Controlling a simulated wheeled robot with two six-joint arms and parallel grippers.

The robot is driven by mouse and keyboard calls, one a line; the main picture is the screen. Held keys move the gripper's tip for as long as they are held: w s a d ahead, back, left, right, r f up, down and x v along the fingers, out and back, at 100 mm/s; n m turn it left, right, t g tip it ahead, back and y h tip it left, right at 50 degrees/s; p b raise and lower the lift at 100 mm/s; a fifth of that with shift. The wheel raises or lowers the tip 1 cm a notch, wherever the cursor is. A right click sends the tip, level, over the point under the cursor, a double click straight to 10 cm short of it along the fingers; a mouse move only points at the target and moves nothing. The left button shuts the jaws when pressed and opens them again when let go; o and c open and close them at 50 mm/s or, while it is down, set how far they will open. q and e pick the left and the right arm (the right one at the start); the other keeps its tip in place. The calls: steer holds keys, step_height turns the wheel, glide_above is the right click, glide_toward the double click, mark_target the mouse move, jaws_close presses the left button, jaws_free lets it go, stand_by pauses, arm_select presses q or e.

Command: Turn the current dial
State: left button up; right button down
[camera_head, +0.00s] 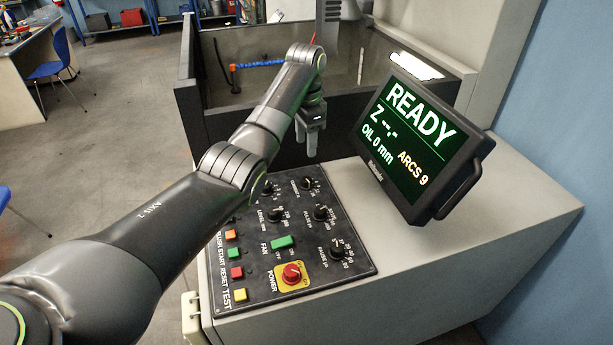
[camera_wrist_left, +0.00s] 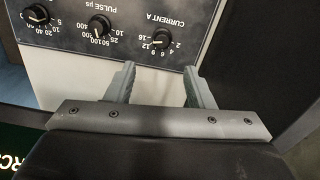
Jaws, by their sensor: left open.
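The current dial (camera_head: 307,184) is a small black round knob at the far right corner of the dark control panel (camera_head: 352,279). In the left wrist view the current dial (camera_wrist_left: 162,40) sits under the label CURRENT A, with numbers from 2 to 16 around it; I cannot read its setting surely. My left gripper (camera_head: 311,156) hangs above the panel's far edge, near this dial. In the left wrist view its two grey fingers (camera_wrist_left: 159,70) are apart, with nothing between them, and the dial shows just beyond the tips. My right gripper is not in view.
The pulse dial (camera_head: 320,212) and pause dial (camera_head: 337,251) are close by. A green fan switch (camera_head: 283,242), red emergency button (camera_head: 291,273) and coloured push buttons (camera_head: 233,253) sit nearer. A READY screen (camera_head: 420,145) stands at the right, the dark tank (camera_head: 215,121) behind.

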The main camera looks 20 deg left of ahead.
arm_select(q)
steer(key=p, duration=0.1)
glide_above(306, 179)
step_height(306, 179, down, 8)
steer(key=shift+r, duration=0.1)
step_height(306, 179, down, 3)
steer(key=shift+f, duration=0.65)
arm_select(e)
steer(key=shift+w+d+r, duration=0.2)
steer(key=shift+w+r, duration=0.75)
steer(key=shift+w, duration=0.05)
arm_select(q)
steer(key=c, duration=1)
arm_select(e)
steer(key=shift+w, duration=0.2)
